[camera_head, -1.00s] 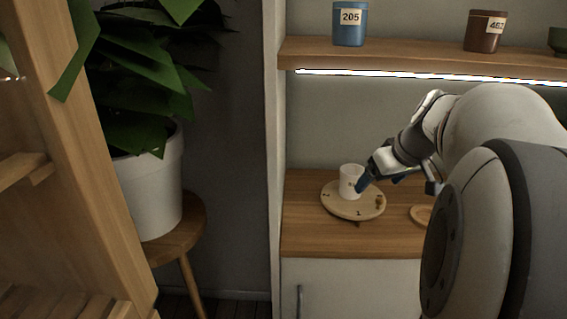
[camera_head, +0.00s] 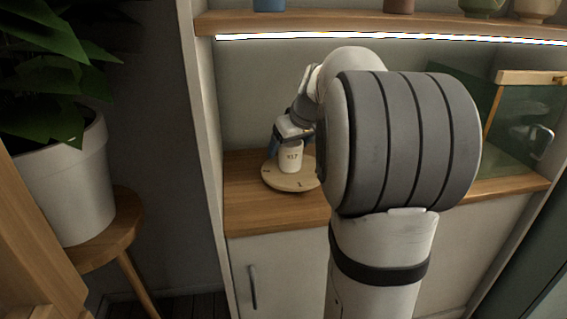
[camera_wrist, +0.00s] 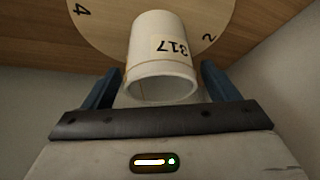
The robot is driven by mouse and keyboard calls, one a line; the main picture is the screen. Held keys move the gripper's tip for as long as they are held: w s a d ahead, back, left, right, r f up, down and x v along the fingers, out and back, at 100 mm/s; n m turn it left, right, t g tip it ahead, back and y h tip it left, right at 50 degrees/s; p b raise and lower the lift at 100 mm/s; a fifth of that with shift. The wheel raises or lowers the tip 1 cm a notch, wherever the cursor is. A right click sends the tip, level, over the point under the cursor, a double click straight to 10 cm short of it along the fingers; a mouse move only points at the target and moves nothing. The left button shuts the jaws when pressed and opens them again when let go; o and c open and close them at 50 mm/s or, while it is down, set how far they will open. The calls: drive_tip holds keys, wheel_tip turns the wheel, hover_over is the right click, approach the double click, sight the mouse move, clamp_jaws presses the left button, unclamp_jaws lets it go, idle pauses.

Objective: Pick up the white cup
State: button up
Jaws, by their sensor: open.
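The white cup (camera_head: 291,158), marked 317, stands upright on a round wooden board (camera_head: 275,181) on the counter. In the wrist view the cup (camera_wrist: 160,50) sits between the two blue fingers of my gripper (camera_wrist: 161,70), its open rim facing the palm. The fingers are apart, one on each side of the cup, with a narrow gap showing at each side. In the head view my gripper (camera_head: 284,140) is at the cup's upper part, and my arm hides the board's right side.
The round board (camera_wrist: 105,30) shows numbers around its edge. A lit shelf (camera_head: 330,24) with several pots runs above the counter (camera_head: 250,210). A glass case (camera_head: 510,125) stands at the right. A potted plant (camera_head: 70,185) on a stool is at the left.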

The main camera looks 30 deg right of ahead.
drive_tip(key=shift+c, duration=0.4)
drive_tip(key=c, duration=1.1)
drive_tip(key=shift+o, duration=0.2)
